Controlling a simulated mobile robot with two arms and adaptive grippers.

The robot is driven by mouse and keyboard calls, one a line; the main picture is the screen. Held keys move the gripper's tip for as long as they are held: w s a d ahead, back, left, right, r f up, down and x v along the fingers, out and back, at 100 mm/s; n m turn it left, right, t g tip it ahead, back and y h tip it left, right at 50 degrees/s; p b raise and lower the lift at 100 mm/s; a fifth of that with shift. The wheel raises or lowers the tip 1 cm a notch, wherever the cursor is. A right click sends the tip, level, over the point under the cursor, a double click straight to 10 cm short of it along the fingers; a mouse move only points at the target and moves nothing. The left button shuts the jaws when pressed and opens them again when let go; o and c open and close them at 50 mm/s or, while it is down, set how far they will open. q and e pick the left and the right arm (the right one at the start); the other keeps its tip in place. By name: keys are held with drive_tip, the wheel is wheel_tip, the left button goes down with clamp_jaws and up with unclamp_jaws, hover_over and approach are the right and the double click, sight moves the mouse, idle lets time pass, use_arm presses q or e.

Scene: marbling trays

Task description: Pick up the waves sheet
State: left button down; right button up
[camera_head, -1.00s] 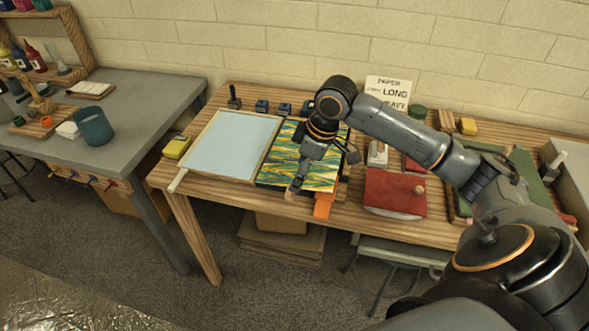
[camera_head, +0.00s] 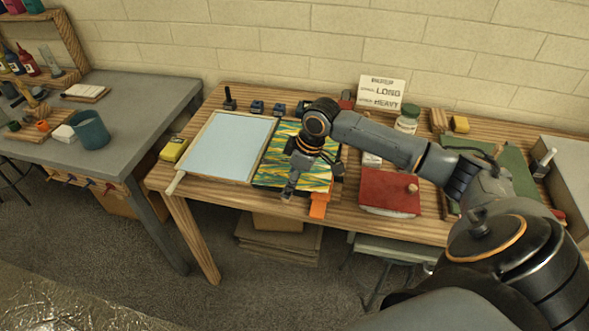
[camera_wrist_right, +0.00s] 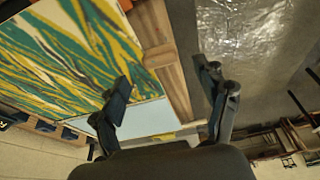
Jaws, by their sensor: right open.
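The waves sheet (camera_head: 270,169), with green, yellow, white and dark wavy bands, lies on the wooden table just right of the pale blue tray (camera_head: 228,148). My right arm hides part of it. It also fills the upper left of the right wrist view (camera_wrist_right: 60,50). My right gripper (camera_head: 288,191) is at the sheet's front edge, pointing down. In the right wrist view my right gripper (camera_wrist_right: 168,92) is open and empty, one finger in front of the sheet and the other past the table edge. Contact with the sheet cannot be told. My left gripper is not in view.
An orange object (camera_head: 319,205) lies at the table's front edge, just right of the gripper. A red book-like object (camera_head: 388,190) lies further right. Ink-like pots (camera_head: 256,108) line the back. Open floor (camera_head: 215,215) lies before the table.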

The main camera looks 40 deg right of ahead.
drive_tip(key=x, duration=0.3)
drive_tip(key=shift+f, duration=0.15)
drive_tip(key=shift+c, duration=0.2)
